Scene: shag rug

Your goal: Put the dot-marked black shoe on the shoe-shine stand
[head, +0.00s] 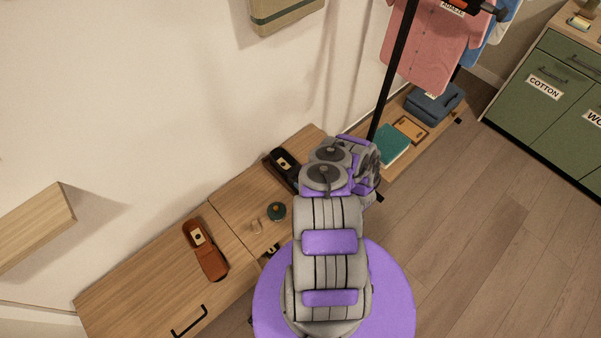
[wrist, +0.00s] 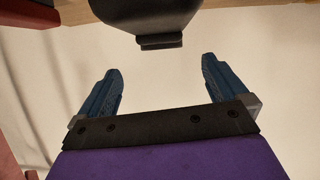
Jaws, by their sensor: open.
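A black shoe (head: 284,163) with a pale, dark-dotted patch lies on the wooden bench, partly hidden by my arm in the head view. A brown shoe (head: 206,250) with a similar patch lies further left on the bench. In the wrist view my gripper (wrist: 160,64) has its two blue fingers wide apart with nothing between them. A smooth black object (wrist: 152,18) with a stepped lower edge shows just beyond the fingertips; I cannot tell whether it is the black shoe or part of a stand. I cannot make out the shoe-shine stand in the head view.
A round green tin (head: 276,211) sits on the bench (head: 135,290) between the shoes. A teal box (head: 394,146), a small wooden tray (head: 410,130) and folded blue clothes (head: 434,103) lie to the right, beneath hanging shirts (head: 428,50). Green drawers (head: 550,95) stand far right. The floor (head: 480,240) is clear.

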